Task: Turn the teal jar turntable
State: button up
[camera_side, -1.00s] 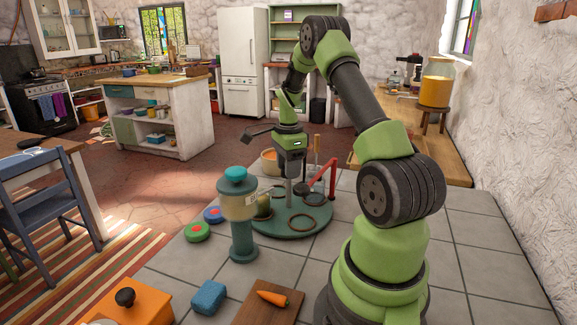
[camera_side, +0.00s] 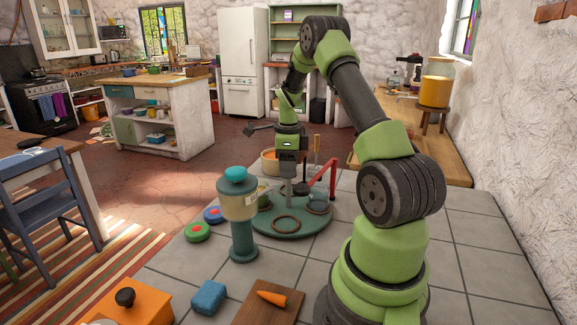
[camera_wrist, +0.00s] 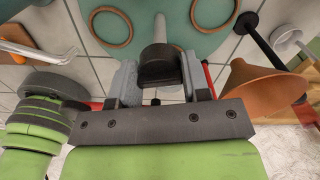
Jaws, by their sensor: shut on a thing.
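The teal turntable (camera_side: 312,222) is a flat round disc on the tiled counter, carrying several dark rings. It also fills the top middle of the wrist view (camera_wrist: 150,12). My gripper (camera_side: 290,178) points down over its far part. In the wrist view my gripper (camera_wrist: 157,75) is shut on a black knob (camera_wrist: 160,62), with a finger on each side of it. A pale post runs from the knob towards the disc. A teal-lidded jar on a teal stand (camera_side: 238,205) stands in front and hides the disc's left edge in the side view.
A red bent bar (camera_side: 329,180) stands just right of my gripper. Red and green discs (camera_side: 197,232) lie left of the turntable. A blue sponge (camera_side: 208,298), a carrot on a board (camera_side: 270,299) and an orange box (camera_side: 140,303) are in front.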

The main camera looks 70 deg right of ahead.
jog(key=shift+r+m, duration=0.1)
jog(key=shift+m, duration=1.4)
jog(key=o, duration=1.3)
jog(key=shift+r, duration=3.95)
